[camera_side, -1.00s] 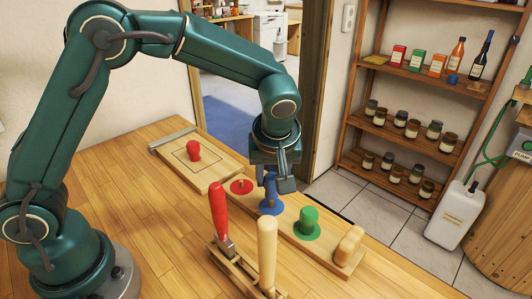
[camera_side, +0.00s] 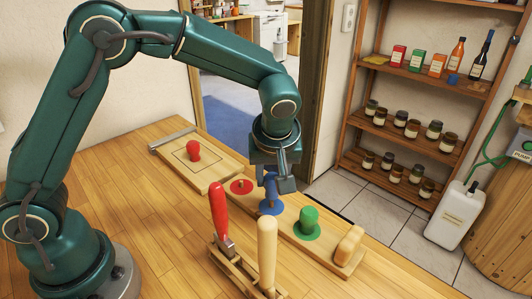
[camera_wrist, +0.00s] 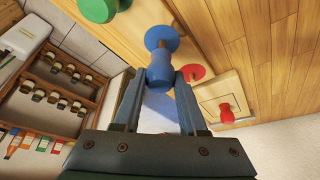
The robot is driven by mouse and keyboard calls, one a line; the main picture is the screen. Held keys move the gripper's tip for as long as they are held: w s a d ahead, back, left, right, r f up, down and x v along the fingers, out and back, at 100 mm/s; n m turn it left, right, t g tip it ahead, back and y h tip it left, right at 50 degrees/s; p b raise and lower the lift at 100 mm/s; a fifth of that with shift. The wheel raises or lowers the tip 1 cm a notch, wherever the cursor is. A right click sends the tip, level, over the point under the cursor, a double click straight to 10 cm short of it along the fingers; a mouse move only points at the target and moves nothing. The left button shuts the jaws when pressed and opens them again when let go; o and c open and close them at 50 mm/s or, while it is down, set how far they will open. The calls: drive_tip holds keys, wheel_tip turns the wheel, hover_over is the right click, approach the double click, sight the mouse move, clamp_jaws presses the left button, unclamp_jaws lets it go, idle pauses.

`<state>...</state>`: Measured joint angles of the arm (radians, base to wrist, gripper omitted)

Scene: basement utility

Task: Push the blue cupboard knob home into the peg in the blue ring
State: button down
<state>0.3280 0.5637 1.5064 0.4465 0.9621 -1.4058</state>
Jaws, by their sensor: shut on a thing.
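The blue knob (camera_side: 270,185) is held in my gripper (camera_side: 273,180), over the blue ring (camera_side: 274,208) on the long wooden board. The wrist view shows the blue knob (camera_wrist: 159,70) between the two fingers of my gripper (camera_wrist: 159,77). Its far end points at the blue ring (camera_wrist: 155,32). A bit of the tan peg (camera_wrist: 162,43) shows between knob and ring. The knob looks lined up with the peg and stands off the ring; whether it touches the peg I cannot tell.
Beside it on the board are the red ring (camera_side: 238,188) with a bare peg, and the green knob (camera_side: 308,220). A red handle (camera_side: 218,205) and a wooden handle (camera_side: 267,245) stand upright in front. A red knob (camera_side: 193,151) stands behind left.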

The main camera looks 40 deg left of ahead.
drive_tip(key=shift+f, duration=0.4)
drive_tip(key=shift+f, duration=0.35)
drive_tip(key=shift+f, duration=0.35)
drive_tip(key=shift+f, duration=0.35)
drive_tip(key=shift+c, duration=1.9)
unclamp_jaws()
drive_tip(key=shift+v, duration=2.5)
